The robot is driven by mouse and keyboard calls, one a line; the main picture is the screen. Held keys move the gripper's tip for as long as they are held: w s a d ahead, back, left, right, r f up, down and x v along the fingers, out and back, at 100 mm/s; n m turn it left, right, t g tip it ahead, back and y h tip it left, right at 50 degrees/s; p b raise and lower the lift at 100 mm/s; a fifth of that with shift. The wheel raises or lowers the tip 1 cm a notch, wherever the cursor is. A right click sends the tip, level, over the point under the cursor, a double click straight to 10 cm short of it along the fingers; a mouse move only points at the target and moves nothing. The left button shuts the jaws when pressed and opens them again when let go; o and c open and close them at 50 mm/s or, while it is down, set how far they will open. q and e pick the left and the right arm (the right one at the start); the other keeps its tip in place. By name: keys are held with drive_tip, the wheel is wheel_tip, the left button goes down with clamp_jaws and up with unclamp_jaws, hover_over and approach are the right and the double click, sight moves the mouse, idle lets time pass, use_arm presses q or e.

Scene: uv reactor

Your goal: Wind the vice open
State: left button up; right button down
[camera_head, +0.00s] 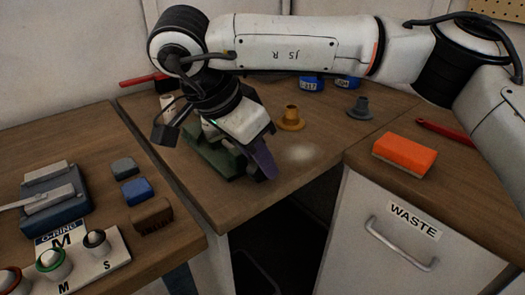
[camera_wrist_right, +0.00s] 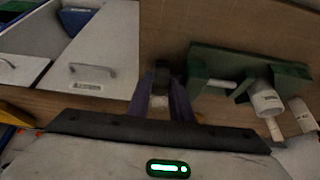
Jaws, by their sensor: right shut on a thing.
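The green vice (camera_head: 212,158) sits at the front of the middle wooden bench, partly hidden by my right arm. In the right wrist view the vice (camera_wrist_right: 225,62) lies to the right of my fingers, with a gap and a pale rod showing between its green parts. My right gripper (camera_head: 263,163) has purple fingers pointing down at the vice's near end. In the right wrist view the right gripper (camera_wrist_right: 162,102) is shut on a dark piece, seemingly the vice handle (camera_wrist_right: 162,74), at the vice's end. My left gripper is not in view.
An orange sponge block (camera_head: 404,154) lies on the right counter above the WASTE drawer (camera_head: 405,235). A brass fitting (camera_head: 291,118) and a grey fitting (camera_head: 360,108) stand behind the vice. The left bench holds a button panel (camera_head: 85,262) and coloured blocks (camera_head: 138,190). A dark gap opens below.

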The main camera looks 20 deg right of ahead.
drive_tip(key=h+p, duration=0.1)
drive_tip(key=t+h+p, duration=0.1)
drive_tip(key=h, duration=0.1)
drive_tip(key=shift+s+a+r+h, duration=0.1)
drive_tip(key=shift+a+r+h, duration=0.1)
drive_tip(key=shift+a+h, duration=0.1)
drive_tip(key=shift+a+f+t+h+p, duration=0.1)
drive_tip(key=shift+t+h+p, duration=0.3)
drive_tip(key=shift+h+p, duration=0.35)
drive_tip(key=shift+a+f+t+h+p, duration=0.1)
drive_tip(key=shift+t+h+p, duration=0.1)
drive_tip(key=shift+h, duration=0.3)
drive_tip(key=shift+f+t+h+p, duration=0.1)
drive_tip(key=shift+t+h, duration=0.1)
drive_tip(key=shift+h, duration=0.25)
drive_tip(key=shift+s+f, duration=0.1)
drive_tip(key=c, duration=1.9)
unclamp_jaws()
